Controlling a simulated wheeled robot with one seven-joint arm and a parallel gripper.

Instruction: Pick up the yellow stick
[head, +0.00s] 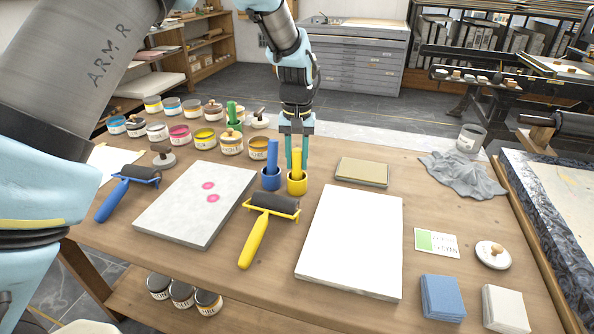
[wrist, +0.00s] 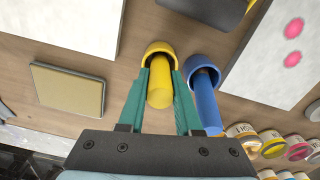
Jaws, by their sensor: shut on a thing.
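The yellow stick (head: 297,161) stands in a small yellow cup (head: 297,187) on the wooden table, near the middle of the head view. My gripper (head: 297,160) comes down from above, with its two teal fingers on either side of the stick. In the wrist view, the fingers of my gripper (wrist: 160,85) are shut on the yellow stick (wrist: 160,92). The stick's lower end is inside the yellow cup (wrist: 160,50), and its foot is hidden there.
A blue stick (head: 272,153) in a blue cup (head: 271,182) stands close to the left. A yellow-handled roller (head: 262,222) lies in front. A white slab (head: 352,240) lies to the right front, a tan block (head: 362,172) to the right. Several ink jars stand behind left.

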